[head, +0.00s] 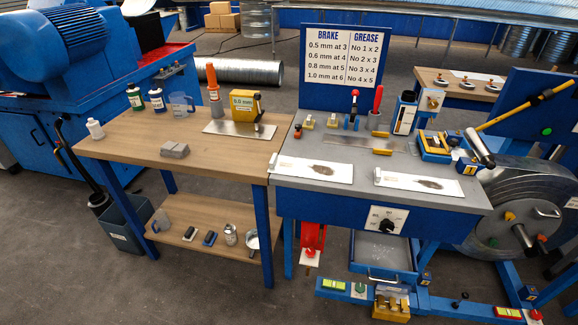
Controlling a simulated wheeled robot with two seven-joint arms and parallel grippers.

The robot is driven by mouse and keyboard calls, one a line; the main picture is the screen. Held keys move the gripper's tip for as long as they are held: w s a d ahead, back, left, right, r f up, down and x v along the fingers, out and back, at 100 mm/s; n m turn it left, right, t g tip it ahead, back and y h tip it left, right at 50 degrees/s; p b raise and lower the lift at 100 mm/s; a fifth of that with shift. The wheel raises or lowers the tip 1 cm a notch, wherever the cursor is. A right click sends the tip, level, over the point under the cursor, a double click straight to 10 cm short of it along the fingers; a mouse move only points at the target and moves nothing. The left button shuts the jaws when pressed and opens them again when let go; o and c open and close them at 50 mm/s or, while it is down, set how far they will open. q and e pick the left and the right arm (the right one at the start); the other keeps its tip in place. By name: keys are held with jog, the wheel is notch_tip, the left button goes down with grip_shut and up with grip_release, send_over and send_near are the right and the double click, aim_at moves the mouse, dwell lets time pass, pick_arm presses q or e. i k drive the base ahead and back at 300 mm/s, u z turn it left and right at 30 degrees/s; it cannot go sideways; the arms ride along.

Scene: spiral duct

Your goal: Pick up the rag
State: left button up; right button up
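A grey folded cloth, which looks like the rag (174,150), lies on the wooden top of the left workbench (130,150), near its front edge. It sits apart from the bottles and tools behind it. Neither of my grippers shows in the head view.
The grey-topped bench (300,150) adjoins on the right. The wood around the rag is clear.

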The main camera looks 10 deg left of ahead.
aim_at(172, 149)
jog(key=u, duration=1.15)
jog(key=i, duration=0.15)
jog(key=z, duration=0.1)
